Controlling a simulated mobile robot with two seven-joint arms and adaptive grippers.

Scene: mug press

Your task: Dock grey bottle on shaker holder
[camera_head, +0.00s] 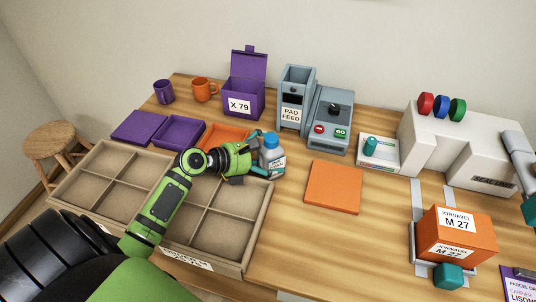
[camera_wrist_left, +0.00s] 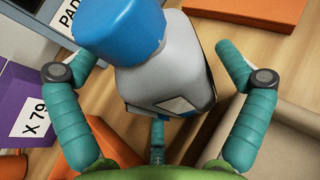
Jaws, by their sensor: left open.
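The grey bottle (camera_head: 272,161) has a blue cap and a label, and stands on the table just right of the divided tray. It fills the middle of the left wrist view (camera_wrist_left: 184,78). My left gripper (camera_head: 262,168) is open at the bottle, and its teal fingers (camera_wrist_left: 157,58) spread on both sides of it in the wrist view. Contact cannot be made out. A small pale block with a teal cylinder (camera_head: 370,148) stands to the right; I cannot tell whether it is the shaker holder.
A divided cardboard tray (camera_head: 91,202) lies under my left arm. The grey pad feeder (camera_head: 293,96) and a control box (camera_head: 331,122) stand behind the bottle. An orange mat (camera_head: 333,188) lies to its right. An orange box (camera_head: 456,234) and white sealing machine (camera_head: 478,150) stand farther right.

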